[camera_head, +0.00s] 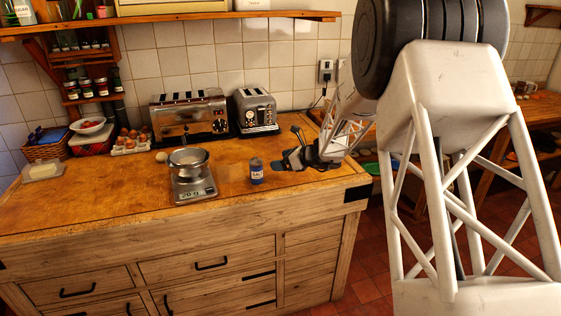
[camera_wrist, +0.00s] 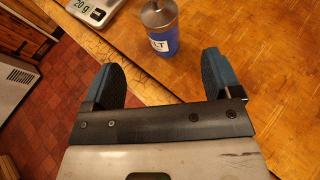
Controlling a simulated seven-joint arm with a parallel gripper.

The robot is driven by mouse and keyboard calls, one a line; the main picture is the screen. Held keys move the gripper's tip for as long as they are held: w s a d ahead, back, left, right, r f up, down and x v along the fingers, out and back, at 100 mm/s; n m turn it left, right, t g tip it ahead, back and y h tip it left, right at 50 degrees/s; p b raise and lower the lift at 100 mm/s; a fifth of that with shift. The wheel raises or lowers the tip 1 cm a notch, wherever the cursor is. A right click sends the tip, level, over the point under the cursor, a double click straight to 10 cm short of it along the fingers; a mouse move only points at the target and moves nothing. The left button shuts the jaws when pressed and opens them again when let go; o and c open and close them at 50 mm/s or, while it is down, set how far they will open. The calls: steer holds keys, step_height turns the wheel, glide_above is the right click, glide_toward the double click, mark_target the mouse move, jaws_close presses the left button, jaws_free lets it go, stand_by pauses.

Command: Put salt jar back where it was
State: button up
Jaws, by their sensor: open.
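The salt jar (camera_head: 256,171) is a small blue jar with a grey lid and a white label. It stands upright on the wooden counter (camera_head: 90,205), right of the kitchen scale (camera_head: 193,190). In the wrist view the salt jar (camera_wrist: 165,42) stands just beyond the fingertips, roughly between the two fingers, and part of its label reads "LT". My gripper (camera_wrist: 160,72) is open and empty. In the head view my gripper (camera_head: 279,163) is low over the counter, just right of the jar, with a small gap.
A metal bowl (camera_head: 188,160) sits on the scale, which reads 20 g. Two toasters (camera_head: 190,118) (camera_head: 256,112) stand at the back. A small spice rack (camera_head: 92,85) with jars hangs on the left wall, below a long shelf (camera_head: 180,17). The counter's front is clear.

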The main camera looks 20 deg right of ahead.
stand_by(0.4)
steer(key=s+a+r+n+g+h, duration=0.15)
steer(key=s+a+r+n, duration=0.25)
steer(key=s, duration=0.4)
steer(key=s+a+r+n+g, duration=0.2)
steer(key=s+a+r+n, duration=0.25)
steer(key=s, duration=0.35)
steer(key=s+a+r+n+g, duration=0.25)
steer(key=s+a+n, duration=0.2)
steer(key=s, duration=0.25)
steer(key=s+d+r+n+h, duration=0.1)
steer(key=s+n+h, duration=0.3)
steer(key=s, duration=1.1)
steer(key=s+d+n+h, duration=0.1)
steer(key=s+n+h, duration=0.3)
steer(key=s+n, duration=0.5)
steer(key=s, duration=0.6)
steer(key=shift+s+r+n+g, duration=0.15)
steer(key=shift+r+n+g, duration=0.25)
